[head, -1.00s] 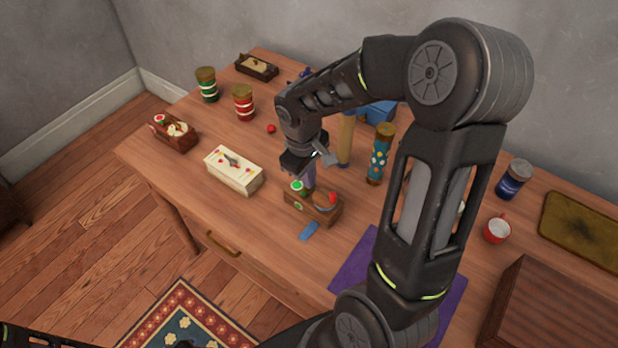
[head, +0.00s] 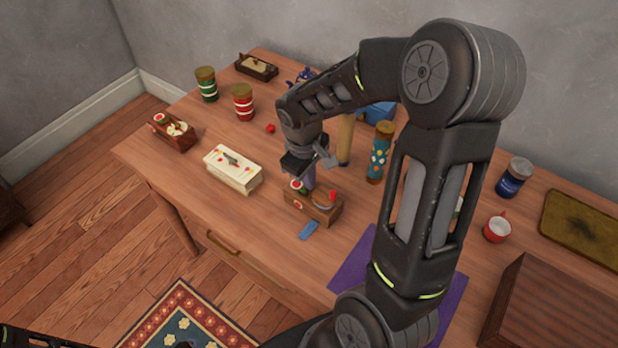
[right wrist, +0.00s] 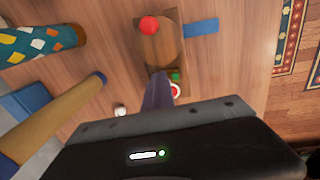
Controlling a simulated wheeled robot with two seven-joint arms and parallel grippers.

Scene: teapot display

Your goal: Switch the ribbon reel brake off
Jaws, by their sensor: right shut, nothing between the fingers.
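A small wooden box (head: 318,210), which I take to be the ribbon reel, stands near the table's front edge. It has a red knob (head: 333,196) at its right end, and a small green part with a red-and-white round mark (head: 298,205) at its left end. The box also shows in the right wrist view (right wrist: 163,48), with its red knob (right wrist: 149,25) and green part (right wrist: 176,77). My right gripper (head: 309,184) is shut and empty. Its fingertips point down at the box's left end, beside the green part; I cannot tell if they touch. My left gripper is out of view.
A blue strip (head: 309,230) lies in front of the box. A cream box (head: 233,171) stands to its left, a patterned cylinder (head: 379,155) and a tan post (head: 346,140) behind. A purple mat (head: 350,262) lies to the right.

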